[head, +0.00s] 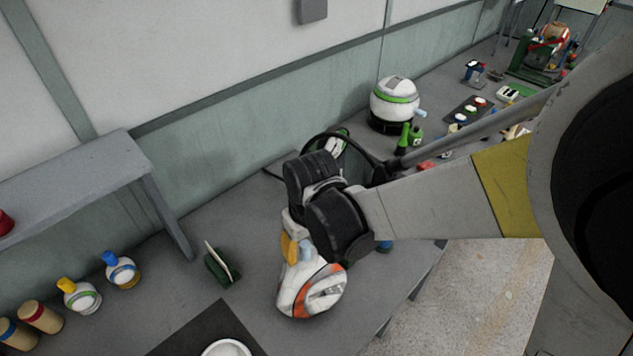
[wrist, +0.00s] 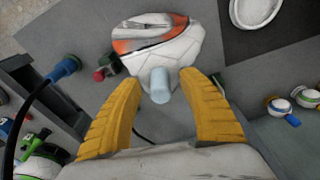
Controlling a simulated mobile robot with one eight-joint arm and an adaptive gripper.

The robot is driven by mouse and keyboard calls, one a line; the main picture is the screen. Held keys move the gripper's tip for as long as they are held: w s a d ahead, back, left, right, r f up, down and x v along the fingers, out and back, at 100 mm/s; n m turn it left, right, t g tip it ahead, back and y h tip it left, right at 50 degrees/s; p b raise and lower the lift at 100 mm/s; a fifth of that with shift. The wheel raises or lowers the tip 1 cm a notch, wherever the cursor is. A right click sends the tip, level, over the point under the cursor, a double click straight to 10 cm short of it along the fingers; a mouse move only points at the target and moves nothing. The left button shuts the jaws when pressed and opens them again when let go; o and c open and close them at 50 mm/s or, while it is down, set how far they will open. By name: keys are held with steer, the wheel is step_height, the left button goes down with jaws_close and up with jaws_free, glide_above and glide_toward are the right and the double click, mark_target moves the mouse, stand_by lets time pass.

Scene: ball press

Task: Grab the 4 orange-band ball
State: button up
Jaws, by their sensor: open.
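The orange-band ball (head: 318,290) is white with an orange band and a grey top patch, and it sits on the grey table below my gripper (head: 295,250). In the wrist view the ball (wrist: 172,52) lies just beyond the fingertips, with its pale blue peg (wrist: 160,86) pointing toward my palm. My gripper (wrist: 163,82) is open, with one yellow finger on each side of the peg. I see gaps between the peg and both fingers. In the head view my wrist hides part of the ball's back and one finger.
A dark mat (head: 202,334) with a white ring (head: 227,348) lies at the front. A small green stand (head: 221,265) is left of the ball. Small white balls (head: 122,271) sit farther left. A larger green-band ball (head: 395,102) stands at the back. The table edge is to the right.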

steer(key=shift+a+f, duration=0.1)
steer(key=shift+f, duration=0.4)
jaws_close()
steer(key=shift+r, duration=0.2)
